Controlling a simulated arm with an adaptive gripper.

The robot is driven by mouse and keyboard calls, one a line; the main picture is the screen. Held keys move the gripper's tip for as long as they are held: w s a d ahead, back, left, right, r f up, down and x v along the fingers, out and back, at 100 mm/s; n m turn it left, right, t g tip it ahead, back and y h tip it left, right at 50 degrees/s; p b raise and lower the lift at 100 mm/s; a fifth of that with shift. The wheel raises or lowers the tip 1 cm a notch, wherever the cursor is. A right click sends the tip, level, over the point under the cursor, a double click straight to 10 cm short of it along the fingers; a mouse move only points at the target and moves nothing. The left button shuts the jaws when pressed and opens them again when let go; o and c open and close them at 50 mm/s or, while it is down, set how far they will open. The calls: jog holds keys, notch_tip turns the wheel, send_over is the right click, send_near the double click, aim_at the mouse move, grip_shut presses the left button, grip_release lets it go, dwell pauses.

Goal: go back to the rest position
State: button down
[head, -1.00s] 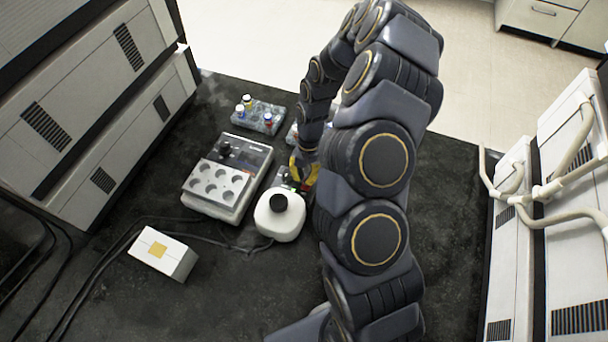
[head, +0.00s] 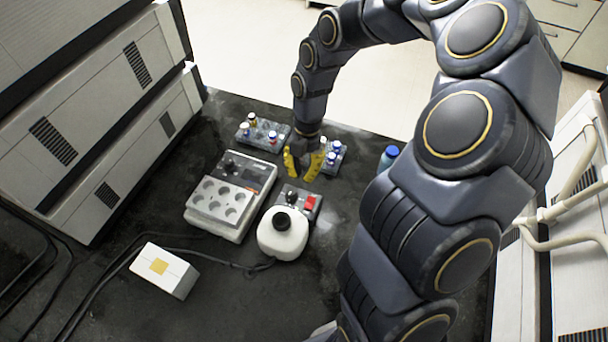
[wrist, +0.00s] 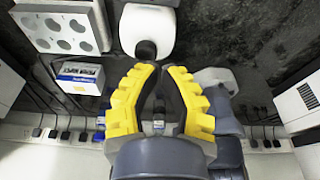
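My gripper (head: 304,168) has yellow fingers spread apart with nothing seen between them. In the head view it hangs above the back middle of the bench, in front of part of the back right vial rack (head: 330,158). In the wrist view the open fingers (wrist: 161,72) point toward the white bottle with a black cap (wrist: 147,22). That bottle also stands in the head view (head: 283,240), in front of and below my gripper. The small device with a red switch and a black knob (head: 308,203) sits just behind the bottle, clear of my fingers.
A block with round wells (head: 222,203) stands left of the bottle. A vial rack (head: 262,138) is behind it. A white box (head: 163,268) and dark cables lie at the front left. A blue-capped bottle (head: 388,158) stands near my arm. Large cabinets (head: 100,130) line the left.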

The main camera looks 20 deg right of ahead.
jog(key=shift+r, duration=0.15)
dwell(0.4)
jog(key=s+a+r+m, duration=0.1)
jog(key=s+r+m, duration=0.3)
jog(key=m, duration=0.5)
jog(key=s+a+r+m+h, duration=0.1)
jog(key=s+r+m, duration=0.3)
jog(key=s+m, duration=0.5)
jog(key=s+a+r+m, duration=0.2)
jog(key=s+r+m, duration=0.2)
jog(key=s+m, duration=0.3)
jog(key=shift+a+r+m+h, duration=0.3)
jog(key=shift+a+m+h, duration=0.1)
jog(key=shift+m, duration=0.6)
